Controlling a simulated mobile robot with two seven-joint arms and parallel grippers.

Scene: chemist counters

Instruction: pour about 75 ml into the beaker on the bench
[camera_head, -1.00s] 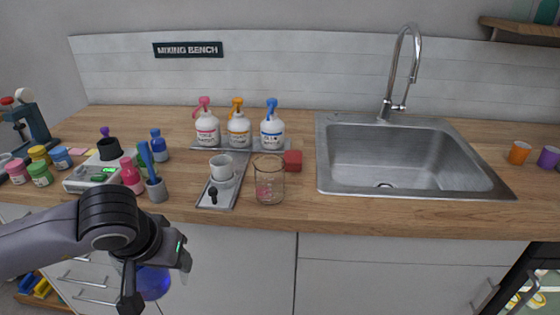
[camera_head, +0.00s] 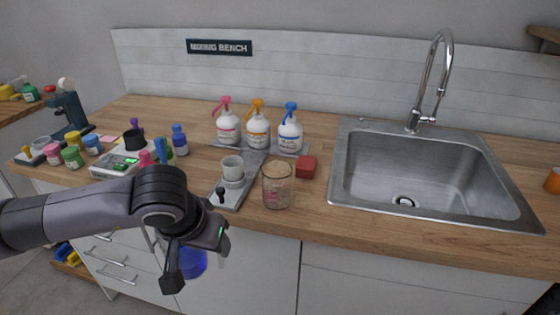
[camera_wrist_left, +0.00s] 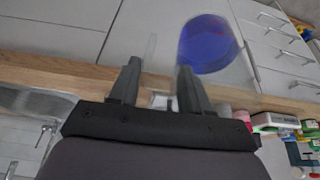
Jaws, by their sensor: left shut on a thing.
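A clear glass beaker (camera_head: 277,186) stands upright on the wooden counter near its front edge, with reddish markings low on its side. My left gripper (camera_head: 197,262) is in front of the counter, to the left of the beaker and below the worktop level. It is shut on a clear vessel with blue liquid (camera_head: 192,264). In the left wrist view, my left gripper (camera_wrist_left: 158,72) has the vessel's clear part between its fingers, and the blue liquid (camera_wrist_left: 208,46) shows beyond them. The vessel's full shape is hard to make out. My right gripper is not in view.
A grey tray (camera_head: 227,201) with a white cup (camera_head: 232,169) sits left of the beaker. A red block (camera_head: 306,167) is at its right. Spray bottles (camera_head: 258,130) stand behind. A sink (camera_head: 425,170) lies right; a scale (camera_head: 112,165) and small jars crowd the left.

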